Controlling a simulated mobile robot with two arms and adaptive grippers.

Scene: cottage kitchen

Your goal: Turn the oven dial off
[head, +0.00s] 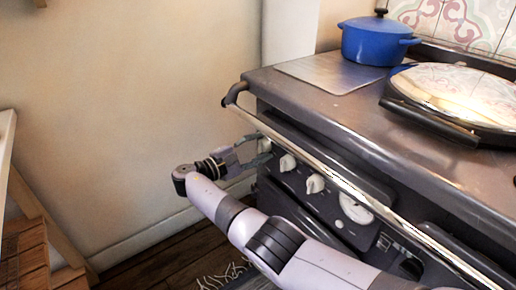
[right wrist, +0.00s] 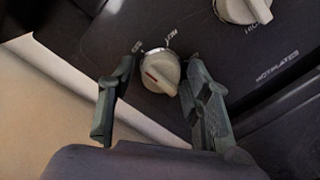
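The black oven front (head: 330,205) carries a row of white dials below its rail. The leftmost dial (head: 264,145) is beside my right gripper (head: 252,152). In the right wrist view, a round white dial (right wrist: 160,72) with a red mark on its grip bar lies between the two fingertips of my right gripper (right wrist: 161,65). The fingers are spread, with one on each side of the dial, and a gap shows at the left finger. I cannot tell whether the right finger touches it. My left gripper is out of view.
A second dial (right wrist: 242,8) is close by at upper right in the wrist view. A metal rail (head: 330,170) runs along the stove front above the dials. A blue pot (head: 372,42) and a domed lid (head: 460,92) are on top. A wooden piece (head: 28,240) stands at left.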

